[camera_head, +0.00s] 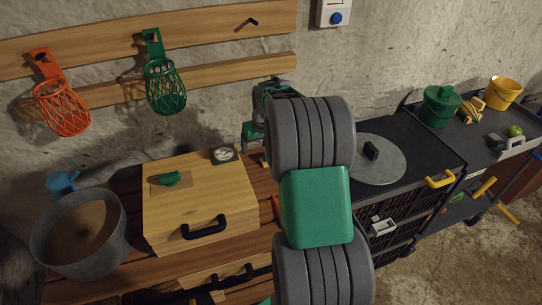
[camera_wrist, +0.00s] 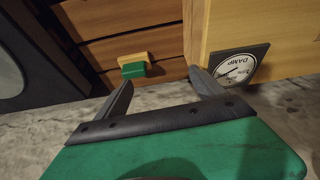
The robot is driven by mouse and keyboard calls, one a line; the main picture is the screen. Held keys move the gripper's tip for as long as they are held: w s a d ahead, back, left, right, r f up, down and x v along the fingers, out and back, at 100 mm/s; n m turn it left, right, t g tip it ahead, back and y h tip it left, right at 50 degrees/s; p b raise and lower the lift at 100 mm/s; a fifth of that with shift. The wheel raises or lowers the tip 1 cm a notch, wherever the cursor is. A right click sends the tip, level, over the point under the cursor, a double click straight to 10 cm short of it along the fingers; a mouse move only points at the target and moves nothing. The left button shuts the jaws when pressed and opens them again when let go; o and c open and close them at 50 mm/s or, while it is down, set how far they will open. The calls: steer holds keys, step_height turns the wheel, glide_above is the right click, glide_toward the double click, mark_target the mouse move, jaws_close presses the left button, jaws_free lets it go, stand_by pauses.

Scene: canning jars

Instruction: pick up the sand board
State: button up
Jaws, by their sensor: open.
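The board is just right of the right finger in the wrist view, apart from the jaws. In the head view my arm partly hides the gripper, to the right of the board.
A green and yellow block (camera_wrist: 133,66) lies on the slats beyond my fingers. A green piece (camera_head: 170,178) lies on the box, which has a black handle (camera_head: 204,228). A grey tub (camera_head: 42,240) stands at left. Baskets hang on the wall behind. A dark cart stands at right.

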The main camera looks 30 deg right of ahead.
steer(key=shift+m, duration=0.3)
steer(key=w+d+f, duration=0.1)
steer(key=d+f, duration=0.1)
steer(key=f, duration=0.1)
steer(key=w+d+f+p, duration=0.1)
steer(key=w+d+f, duration=0.1)
steer(key=d+f, duration=0.1)
steer(key=w+d+f+p, duration=0.1)
steer(key=d+f, duration=0.1)
steer(key=f, duration=0.3)
steer(key=shift+w+d+f, duration=0.2)
steer(key=shift+d, duration=0.15)
steer(key=shift+r, duration=0.1)
steer(key=c, duration=1.5)
